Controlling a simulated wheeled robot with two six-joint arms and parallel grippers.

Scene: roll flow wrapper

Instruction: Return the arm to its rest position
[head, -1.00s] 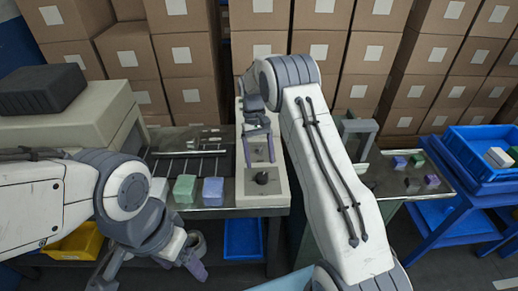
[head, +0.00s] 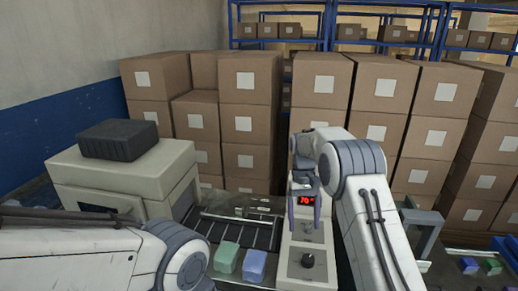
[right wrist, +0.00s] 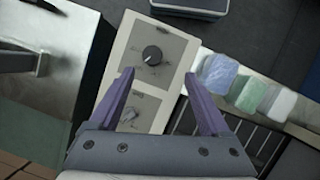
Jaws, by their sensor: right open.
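My right gripper (head: 305,212) is open and empty above the beige control box (head: 296,262), in front of its red display (head: 306,201). In the right wrist view its two purple fingers (right wrist: 160,73) stand wide apart with nothing between them. The box's black knob (head: 307,260) lies beyond the fingertips in that view (right wrist: 152,55), and a small grey switch (right wrist: 128,117) shows between the fingers. My left arm comes in at the lower left of the head view, and its gripper is out of the picture.
A green pack (head: 227,257) and a blue pack (head: 254,266) lie beside the control box. A beige machine (head: 125,176) with a dark block (head: 118,139) on top stands at left. Stacked cartons (head: 320,88) fill the back. A grey frame (head: 424,226) stands at right.

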